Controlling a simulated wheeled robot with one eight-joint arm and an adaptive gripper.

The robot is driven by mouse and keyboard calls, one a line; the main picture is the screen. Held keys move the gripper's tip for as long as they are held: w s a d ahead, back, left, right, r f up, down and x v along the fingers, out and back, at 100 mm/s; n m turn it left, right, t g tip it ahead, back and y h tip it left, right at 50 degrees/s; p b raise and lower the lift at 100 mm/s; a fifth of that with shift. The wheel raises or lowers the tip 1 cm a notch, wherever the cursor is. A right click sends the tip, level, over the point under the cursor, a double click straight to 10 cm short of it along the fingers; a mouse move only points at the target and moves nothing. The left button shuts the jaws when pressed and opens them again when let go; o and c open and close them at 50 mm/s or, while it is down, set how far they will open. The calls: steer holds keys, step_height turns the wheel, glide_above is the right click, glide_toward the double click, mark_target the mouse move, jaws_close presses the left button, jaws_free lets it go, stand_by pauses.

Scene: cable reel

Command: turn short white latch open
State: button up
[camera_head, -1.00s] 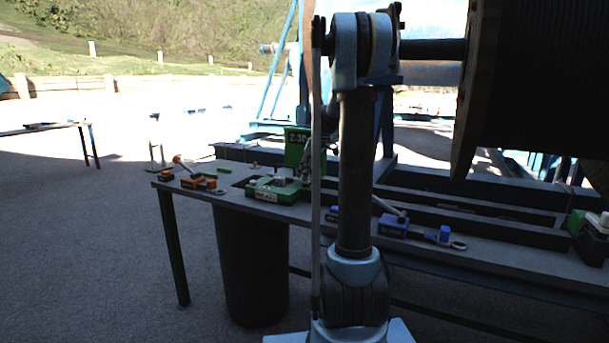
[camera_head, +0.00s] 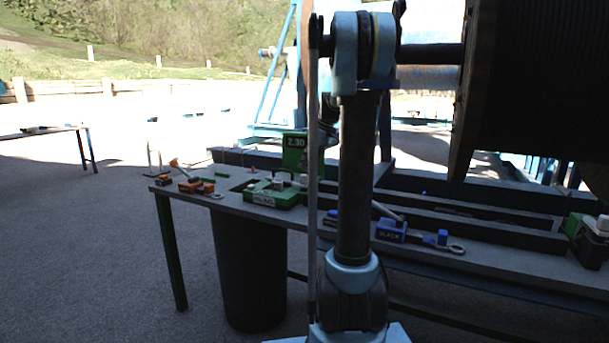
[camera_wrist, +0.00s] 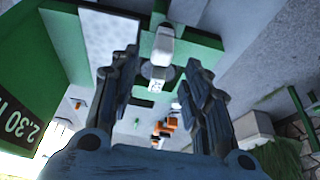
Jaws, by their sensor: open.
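In the wrist view, my gripper (camera_wrist: 161,66) is open, with its two dark fingers spread apart. A short white latch (camera_wrist: 162,42) shows between and just beyond the fingertips, on a green device. I cannot tell whether a finger touches it. In the head view, the green device (camera_head: 269,196) sits on the workbench, with small white parts on top. My gripper is mostly hidden behind my arm there.
A green box marked 2.30 (camera_head: 296,151) stands behind the device; it also shows in the wrist view (camera_wrist: 27,118). Orange tools (camera_head: 195,186) lie left on the bench (camera_head: 232,203). A blue block marked BLACK (camera_head: 391,231) lies right. A large reel (camera_head: 530,90) hangs at right.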

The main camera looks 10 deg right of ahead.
steer(key=shift+v, duration=2.65)
steer(key=s+a+f+m+h, duration=0.1)
steer(key=s+a+f+m, duration=0.3)
steer(key=s, duration=0.7)
steer(key=s+d+f+m+h, duration=0.1)
steer(key=s+f, duration=0.4)
steer(key=s, duration=0.6)
steer(key=s+a+f+m+h, duration=0.1)
steer(key=s+a+f+m, duration=0.3)
steer(key=s, duration=0.6)
steer(key=s+d+f+m, duration=0.1)
steer(key=s+d+f, duration=0.2)
steer(key=s+f, duration=0.6)
step_height(320, 180, down, 2)
steer(key=shift+s+f+m+h, duration=0.15)
steer(key=shift+s+m+h, duration=0.15)
steer(key=shift+s+m, duration=0.1)
steer(key=shift+d, duration=0.1)
steer(key=shift+w+f, duration=0.2)
steer(key=shift+w, duration=0.25)
